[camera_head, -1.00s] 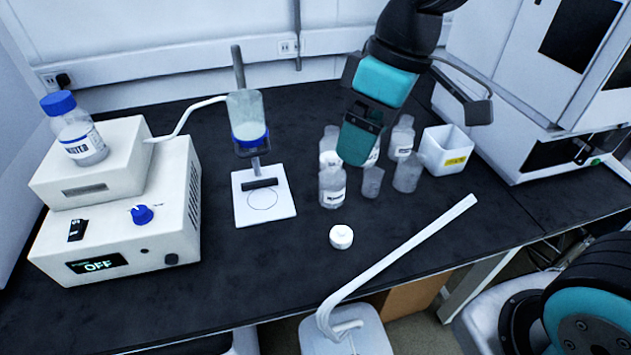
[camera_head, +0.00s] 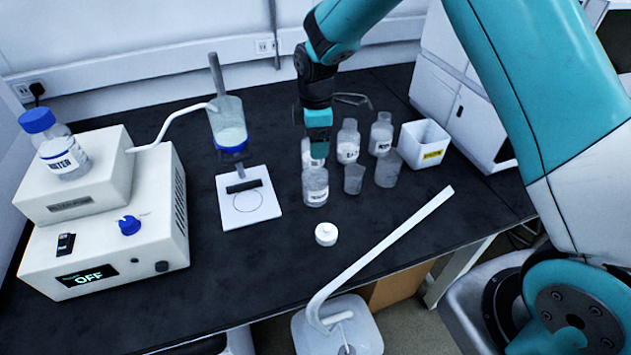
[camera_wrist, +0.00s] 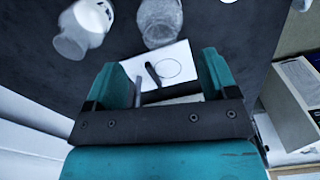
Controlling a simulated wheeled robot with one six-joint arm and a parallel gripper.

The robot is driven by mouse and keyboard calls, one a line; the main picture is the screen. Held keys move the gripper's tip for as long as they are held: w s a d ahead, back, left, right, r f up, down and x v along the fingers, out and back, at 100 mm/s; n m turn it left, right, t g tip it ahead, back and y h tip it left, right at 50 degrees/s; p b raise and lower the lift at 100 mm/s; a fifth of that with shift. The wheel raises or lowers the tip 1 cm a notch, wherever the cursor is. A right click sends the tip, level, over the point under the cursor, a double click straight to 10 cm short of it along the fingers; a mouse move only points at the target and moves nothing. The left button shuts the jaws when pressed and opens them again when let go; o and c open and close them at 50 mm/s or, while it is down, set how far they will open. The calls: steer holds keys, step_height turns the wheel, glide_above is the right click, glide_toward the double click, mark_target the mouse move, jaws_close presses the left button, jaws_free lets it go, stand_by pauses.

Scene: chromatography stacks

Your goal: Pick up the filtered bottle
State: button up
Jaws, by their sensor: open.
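A clear bottle with a blue cap and a white label (camera_head: 64,162) stands upright on the white box at the left. Its label is too blurred to read surely; it may read as a filter word. Several small labelled bottles stand at the centre, including a front one (camera_head: 315,187) and two behind it (camera_head: 348,147) (camera_head: 381,137). I cannot tell from the labels which is the filtered one. My gripper (camera_head: 318,145) is above the front-left small bottles and hides part of them.
Open beakers (camera_head: 354,179) stand close to the bottles. A white bin (camera_head: 424,135) is at their right, a white cap (camera_head: 326,234) in front. A white tube (camera_head: 385,245) crosses the table's front edge.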

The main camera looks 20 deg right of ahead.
mark_target(315, 162)
steer(key=shift+a+f+p, duration=0.2)
steer(key=shift+f+p, duration=0.9)
steer(key=shift+f, duration=2.85)
jaws_close()
